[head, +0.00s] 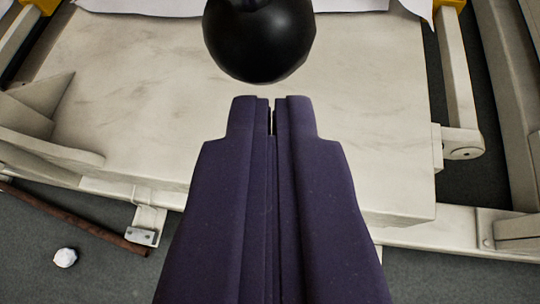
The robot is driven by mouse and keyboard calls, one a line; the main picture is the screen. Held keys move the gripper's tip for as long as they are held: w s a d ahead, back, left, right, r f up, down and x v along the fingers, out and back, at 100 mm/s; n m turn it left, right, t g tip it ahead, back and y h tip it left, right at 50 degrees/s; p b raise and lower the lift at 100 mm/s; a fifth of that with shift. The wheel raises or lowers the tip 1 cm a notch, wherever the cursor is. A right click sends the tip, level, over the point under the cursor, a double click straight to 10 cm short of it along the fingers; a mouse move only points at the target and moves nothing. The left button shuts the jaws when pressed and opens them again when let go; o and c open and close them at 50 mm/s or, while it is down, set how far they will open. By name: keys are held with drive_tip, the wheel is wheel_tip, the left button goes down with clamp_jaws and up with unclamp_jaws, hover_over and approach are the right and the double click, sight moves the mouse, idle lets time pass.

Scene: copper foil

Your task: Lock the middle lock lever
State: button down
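My gripper (271,112) is dark purple and points up the picture from the bottom centre. Its two fingers lie almost together with only a thin slit between them, and nothing shows between them. A black ball-shaped knob (258,38) is just beyond the fingertips, cut off by the top edge. A small gap shows in the picture between knob and fingertips; their true distance is hard to tell. Whether the knob belongs to the middle lock lever cannot be told, as no lever shaft is clear.
A pale, stained flat surface (140,130) lies under the knob. Cream metal frame bars (460,80) run along the right, with a yellow part (452,4) above. A brown rod (75,218) and a white crumpled lump (65,257) lie on the grey floor at lower left.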

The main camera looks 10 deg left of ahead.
drive_tip(key=shift+w+d+r+t+b, duration=0.2)
drive_tip(key=shift+w+t+b, duration=0.15)
drive_tip(key=shift+w+t, duration=0.2)
drive_tip(key=shift+w, duration=0.15)
